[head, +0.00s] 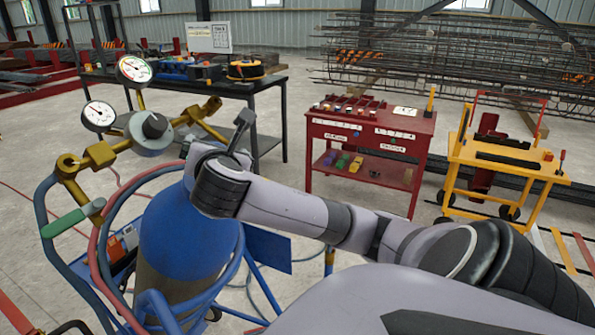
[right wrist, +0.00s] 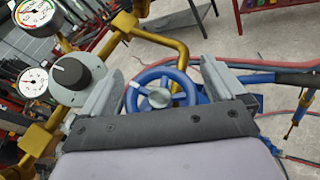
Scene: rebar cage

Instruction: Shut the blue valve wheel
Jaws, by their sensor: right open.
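In the head view my right gripper (head: 240,132) is above the blue cylinder (head: 185,230), and my wrist hides the wheel there. My left gripper is not in view.
Brass pipes (head: 100,155), two round gauges (head: 134,70) and a grey regulator knob (head: 154,125) stand close left of my right gripper. Red and blue hoses loop around the cylinder. A red cart (head: 372,125), a yellow trolley (head: 505,155) and a black workbench (head: 270,82) stand behind.

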